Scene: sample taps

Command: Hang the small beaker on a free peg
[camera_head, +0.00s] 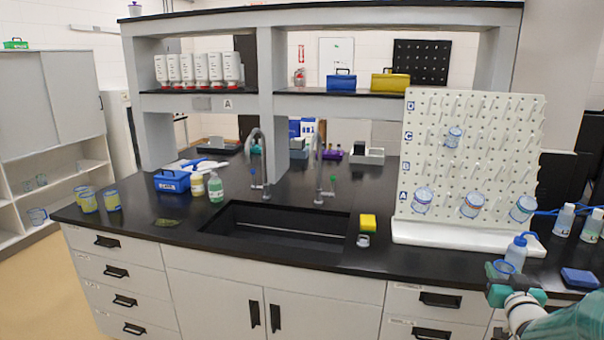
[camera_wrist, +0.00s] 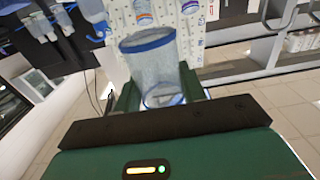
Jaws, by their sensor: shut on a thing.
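My gripper (camera_head: 517,287) is at the lower right of the head view, in front of the counter's edge. It is shut on a small clear beaker with blue rims (camera_head: 501,267). In the wrist view the beaker (camera_wrist: 150,70) stands between the two green fingers, its near end partly hidden by the gripper body. The white drying pegboard (camera_head: 468,150) stands on the counter at the right, with rows lettered A to D. One beaker (camera_head: 453,137) hangs in an upper row; three more (camera_head: 422,200) (camera_head: 472,204) (camera_head: 522,208) hang along the bottom row. Many other pegs are bare.
White-capped bottles (camera_head: 564,219) and a blue box (camera_head: 580,278) are at the right.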

